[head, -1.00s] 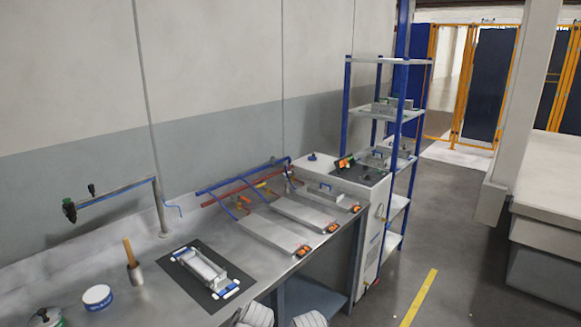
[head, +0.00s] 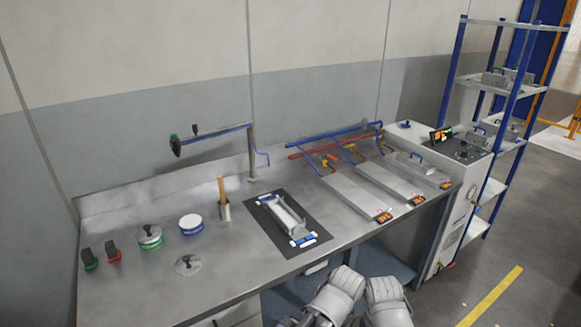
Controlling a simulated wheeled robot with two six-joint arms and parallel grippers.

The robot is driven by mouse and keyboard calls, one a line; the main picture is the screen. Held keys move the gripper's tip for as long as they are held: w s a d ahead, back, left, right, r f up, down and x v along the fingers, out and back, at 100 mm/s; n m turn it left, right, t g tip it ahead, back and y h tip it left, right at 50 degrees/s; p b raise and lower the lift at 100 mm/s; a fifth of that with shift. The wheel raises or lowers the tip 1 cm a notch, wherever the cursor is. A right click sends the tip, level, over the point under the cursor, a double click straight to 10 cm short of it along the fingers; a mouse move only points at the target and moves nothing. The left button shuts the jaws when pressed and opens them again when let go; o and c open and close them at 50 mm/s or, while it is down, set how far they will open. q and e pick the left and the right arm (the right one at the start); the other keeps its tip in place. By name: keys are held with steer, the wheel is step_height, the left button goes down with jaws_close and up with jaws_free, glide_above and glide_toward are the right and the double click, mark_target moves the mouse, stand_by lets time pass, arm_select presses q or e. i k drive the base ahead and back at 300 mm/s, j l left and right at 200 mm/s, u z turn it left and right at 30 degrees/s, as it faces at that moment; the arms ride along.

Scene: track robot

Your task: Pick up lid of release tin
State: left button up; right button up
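A short round tin with a green band (head: 149,239) stands on the left part of the metal bench, with a dark knob on top. To its right stands a blue tin with a white top (head: 191,223). In front of both, a flat grey round lid with a dark knob (head: 187,265) lies on the bench. I cannot read any label, so I cannot tell which tin is the release tin. My two pale arms show at the bottom centre, in front of the bench and apart from the tins. My gripper fingers are not visible.
Green (head: 89,259) and red (head: 113,251) dark-topped items stand at the left. The front-left bench is clear.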

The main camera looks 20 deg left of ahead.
mark_target(188, 264)
steer(key=u, duration=1.4)
